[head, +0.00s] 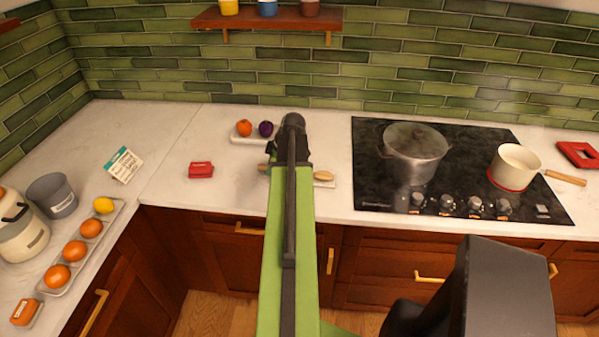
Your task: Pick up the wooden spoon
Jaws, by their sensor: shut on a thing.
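The wooden spoon (323,176) shows to the right of my arm, its pale rounded end over a light tray or board (329,185) on the counter. A short brown piece, likely its other end, shows just left of my arm. My gripper (277,162) is at the far end of my green arm, shut on the spoon between these two ends. The fingertips and the middle of the spoon are mostly hidden by my arm. I cannot tell whether the spoon touches the surface beneath.
An orange fruit (244,128) and a purple one (266,129) sit on a tray behind. A red item (201,170) lies left. The black cooktop (370,190) holds a lidded pot (414,150) and a cream saucepan (516,163). Counter between red item and arm is clear.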

